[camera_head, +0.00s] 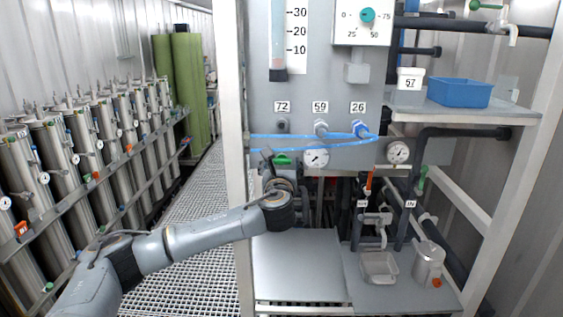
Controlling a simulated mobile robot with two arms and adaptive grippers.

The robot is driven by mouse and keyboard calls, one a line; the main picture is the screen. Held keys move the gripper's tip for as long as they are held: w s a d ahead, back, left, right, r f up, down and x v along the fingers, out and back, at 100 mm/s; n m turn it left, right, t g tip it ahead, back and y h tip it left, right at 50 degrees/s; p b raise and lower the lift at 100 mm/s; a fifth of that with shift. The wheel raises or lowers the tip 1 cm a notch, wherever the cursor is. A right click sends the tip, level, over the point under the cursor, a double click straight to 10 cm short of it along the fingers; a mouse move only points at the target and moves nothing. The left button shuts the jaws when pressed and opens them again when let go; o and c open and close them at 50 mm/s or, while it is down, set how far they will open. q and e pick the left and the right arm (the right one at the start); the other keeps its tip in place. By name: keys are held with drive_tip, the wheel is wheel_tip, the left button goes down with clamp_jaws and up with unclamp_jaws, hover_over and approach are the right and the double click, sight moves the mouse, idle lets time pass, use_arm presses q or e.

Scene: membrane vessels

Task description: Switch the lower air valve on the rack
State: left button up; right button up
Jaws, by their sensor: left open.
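The rack's grey panel (345,98) faces me, with labels 72, 59 and 26 above fittings. A blue air hose (300,147) loops across it. A green valve handle (284,160) shows just below the hose, left of a round gauge (316,158). It may be the lower air valve; its label is not visible. My left arm reaches in from the lower left, and my left gripper (270,160) is open at the panel, close beside the green handle. Contact cannot be told, and the wrist hides what lies behind it. My right gripper is out of view.
A blue bin (459,92) stands on a shelf. A metal jug (428,264) stands low on the right. Steel cylinders line the left wall beside a grated walkway (195,220).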

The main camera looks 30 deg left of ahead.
use_arm(q)
drive_tip(key=c, duration=0.9)
drive_tip(key=shift+c, duration=1.3)
